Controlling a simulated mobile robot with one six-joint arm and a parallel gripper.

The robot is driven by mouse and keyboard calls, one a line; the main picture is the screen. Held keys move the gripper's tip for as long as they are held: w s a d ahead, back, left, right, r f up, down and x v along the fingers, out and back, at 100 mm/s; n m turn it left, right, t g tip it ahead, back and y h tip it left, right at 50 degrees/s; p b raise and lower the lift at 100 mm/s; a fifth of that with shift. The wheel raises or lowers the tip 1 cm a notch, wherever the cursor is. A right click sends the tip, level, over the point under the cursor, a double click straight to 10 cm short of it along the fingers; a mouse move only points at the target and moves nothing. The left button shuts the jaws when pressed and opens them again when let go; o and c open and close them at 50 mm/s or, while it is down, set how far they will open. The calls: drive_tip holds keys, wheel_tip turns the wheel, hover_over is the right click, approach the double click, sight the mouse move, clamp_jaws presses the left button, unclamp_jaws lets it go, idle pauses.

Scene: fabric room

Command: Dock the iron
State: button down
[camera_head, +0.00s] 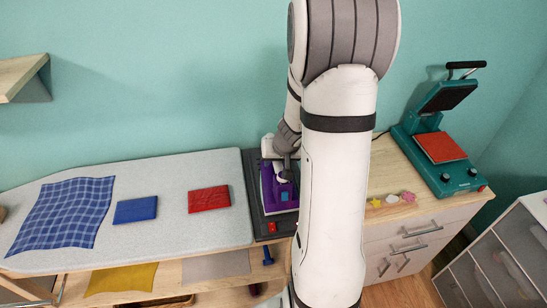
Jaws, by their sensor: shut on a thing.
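The purple iron (270,192) is at the dark grey dock plate (252,190), at the right end of the ironing board. From this view I cannot tell whether its sole rests flat on the plate or hangs slightly above it. My gripper (284,174) is over the iron and shut on it; the handle is mostly hidden. My own arm covers the right side of the iron and the dock. A red part (272,227) shows at the dock's front.
The ironing board (165,165) bears a blue checked cloth (62,215), a folded blue cloth (135,210) and a folded red cloth (209,199). A teal heat press (437,150) stands open on the wooden cabinet at right. Small coloured shapes (391,199) lie near its front edge.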

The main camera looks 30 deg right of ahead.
idle(0.3)
drive_tip(key=c, duration=1.2)
unclamp_jaws()
drive_tip(key=shift+s+r, duration=0.1)
drive_tip(key=shift+r, duration=0.3)
drive_tip(key=a+p+v, duration=0.1)
drive_tip(key=p+v, duration=0.1)
drive_tip(key=v, duration=0.9)
drive_tip(key=s+a+r+n, duration=0.1)
drive_tip(key=s+a+r, duration=0.2)
drive_tip(key=s+a, duration=0.1)
drive_tip(key=s+a+r+n+g, duration=0.1)
drive_tip(key=s+a+r, duration=0.2)
drive_tip(key=s+a, duration=0.2)
drive_tip(key=s+a+r+n, duration=0.1)
drive_tip(key=s+a+r, duration=0.2)
drive_tip(key=s+a, duration=0.2)
drive_tip(key=shift+s+n+g+h, duration=0.4)
drive_tip(key=shift+s, duration=0.05)
drive_tip(key=shift+f, duration=0.1)
